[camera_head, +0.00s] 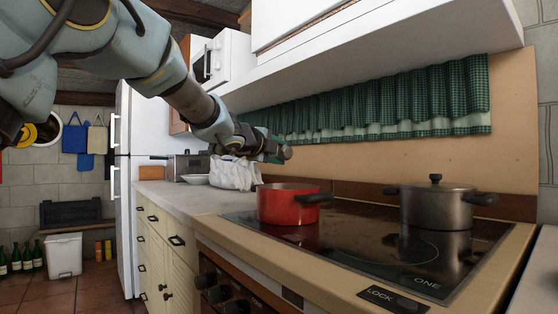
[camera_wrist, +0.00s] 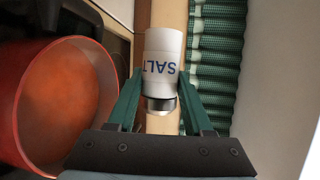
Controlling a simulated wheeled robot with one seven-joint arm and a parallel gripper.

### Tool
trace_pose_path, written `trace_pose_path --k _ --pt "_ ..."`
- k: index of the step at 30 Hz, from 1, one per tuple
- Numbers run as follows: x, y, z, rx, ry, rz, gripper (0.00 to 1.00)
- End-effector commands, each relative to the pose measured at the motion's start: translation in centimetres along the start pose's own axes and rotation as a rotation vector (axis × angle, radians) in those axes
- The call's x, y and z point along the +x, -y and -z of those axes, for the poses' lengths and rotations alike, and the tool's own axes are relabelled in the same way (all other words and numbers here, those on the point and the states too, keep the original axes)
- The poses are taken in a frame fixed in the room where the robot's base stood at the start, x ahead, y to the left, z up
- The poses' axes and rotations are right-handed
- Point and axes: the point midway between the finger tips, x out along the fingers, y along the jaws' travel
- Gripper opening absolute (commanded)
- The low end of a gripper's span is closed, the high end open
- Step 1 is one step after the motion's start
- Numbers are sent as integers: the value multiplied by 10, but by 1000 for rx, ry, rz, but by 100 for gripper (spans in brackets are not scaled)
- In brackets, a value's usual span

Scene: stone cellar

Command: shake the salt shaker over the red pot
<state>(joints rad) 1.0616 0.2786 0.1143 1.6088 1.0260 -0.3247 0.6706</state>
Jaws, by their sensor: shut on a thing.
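The red pot (camera_head: 285,208) stands on the left part of the black cooktop, with its dark handle pointing right. In the wrist view the pot (camera_wrist: 20,150) is at the left, open at the top, with an orange-red inside. My gripper (camera_head: 272,148) is above the pot and a little behind its near rim in the head view. It is shut on the white salt shaker (camera_wrist: 163,45), whose blue "SALT" lettering reads upside down in the wrist view. The green fingers press its two sides. The shaker is small and hard to make out in the head view.
A dark lidded pot (camera_head: 437,207) stands on the right of the cooktop (camera_head: 400,255). A green checked curtain (camera_head: 390,105) hangs behind, below a white cabinet (camera_head: 380,45).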

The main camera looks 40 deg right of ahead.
Motion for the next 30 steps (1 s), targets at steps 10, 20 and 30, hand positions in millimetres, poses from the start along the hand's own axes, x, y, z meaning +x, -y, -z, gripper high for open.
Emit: trace_pose_path --k 10,20,30 --pt "0 -4 1 64 12 29 0" --pt "0 -5 1 126 23 54 0" --pt "0 -6 2 191 35 81 0"
